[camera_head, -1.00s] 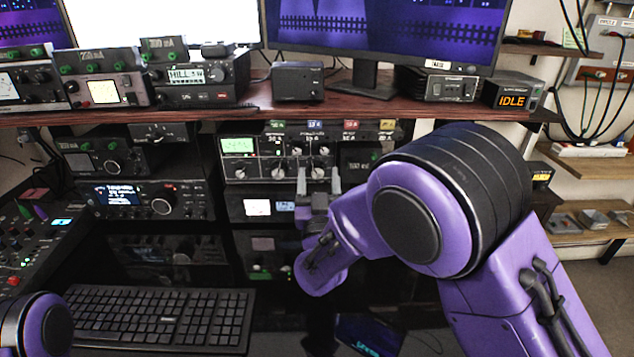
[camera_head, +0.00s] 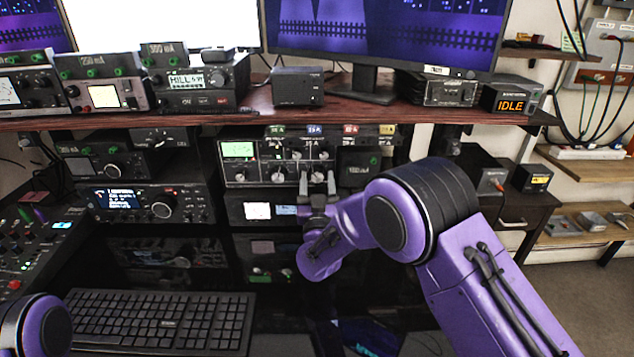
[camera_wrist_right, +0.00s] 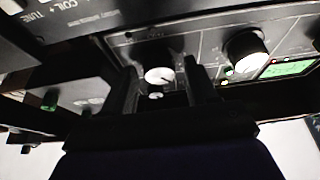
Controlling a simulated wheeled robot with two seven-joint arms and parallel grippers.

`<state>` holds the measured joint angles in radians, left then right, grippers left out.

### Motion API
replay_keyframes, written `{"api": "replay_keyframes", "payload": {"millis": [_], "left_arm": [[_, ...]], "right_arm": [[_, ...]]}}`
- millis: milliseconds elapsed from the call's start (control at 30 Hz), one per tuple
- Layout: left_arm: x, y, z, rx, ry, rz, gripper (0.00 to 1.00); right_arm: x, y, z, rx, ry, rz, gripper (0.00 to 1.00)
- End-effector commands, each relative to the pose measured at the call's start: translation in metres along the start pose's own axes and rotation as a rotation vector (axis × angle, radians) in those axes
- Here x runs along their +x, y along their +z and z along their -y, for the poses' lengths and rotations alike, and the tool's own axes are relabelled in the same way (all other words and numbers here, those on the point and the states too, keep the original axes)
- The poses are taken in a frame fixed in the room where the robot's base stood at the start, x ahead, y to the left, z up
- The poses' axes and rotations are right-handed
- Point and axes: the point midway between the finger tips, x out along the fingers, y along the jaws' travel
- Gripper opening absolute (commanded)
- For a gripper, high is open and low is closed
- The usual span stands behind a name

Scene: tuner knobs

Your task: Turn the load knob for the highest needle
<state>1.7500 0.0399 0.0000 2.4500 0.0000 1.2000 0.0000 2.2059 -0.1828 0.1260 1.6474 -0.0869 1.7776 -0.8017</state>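The tuner is the black panel with a lit green display (camera_head: 238,149) and a row of pale knobs, under the wooden shelf. My right gripper (camera_head: 317,184) is at its lower right knob (camera_head: 317,177), one finger on each side. In the right wrist view, this white knob (camera_wrist_right: 159,76) shows between the tips of the open fingers (camera_wrist_right: 163,88), with gaps beside it. I cannot read its label, so whether it is the load knob is unclear. A lit white meter (camera_head: 257,211) sits on the unit below; its needle is too small to read. My left gripper is out of view.
Another large knob (camera_wrist_right: 247,50) stands beside the gripper in the right wrist view. A keyboard (camera_head: 160,320) lies at the lower left. A radio (camera_head: 150,203) stands left of the tuner. The shelf edge (camera_head: 200,117) runs above my right gripper.

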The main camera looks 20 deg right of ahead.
Motion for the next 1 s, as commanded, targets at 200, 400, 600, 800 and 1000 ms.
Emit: {"api": "replay_keyframes", "payload": {"millis": [200, 400, 600, 800, 1000], "left_arm": [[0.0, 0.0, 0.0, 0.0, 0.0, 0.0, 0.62], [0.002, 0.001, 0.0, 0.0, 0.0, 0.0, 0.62], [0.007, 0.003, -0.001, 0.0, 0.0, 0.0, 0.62], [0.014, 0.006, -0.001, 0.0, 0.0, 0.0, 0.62], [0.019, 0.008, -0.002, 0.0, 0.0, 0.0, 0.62]], "right_arm": [[0.0, 0.0, 0.0, 0.0, 0.0, 0.0, 0.07], [0.0, 0.0, 0.0, 0.018, 0.008, 0.0, 0.07], [-0.001, 0.001, 0.001, 0.099, 0.041, -0.001, 0.07], [-0.001, 0.001, 0.002, 0.233, 0.096, 0.0, 0.07], [0.0, 0.0, 0.002, 0.372, 0.154, -0.001, 0.07]]}}
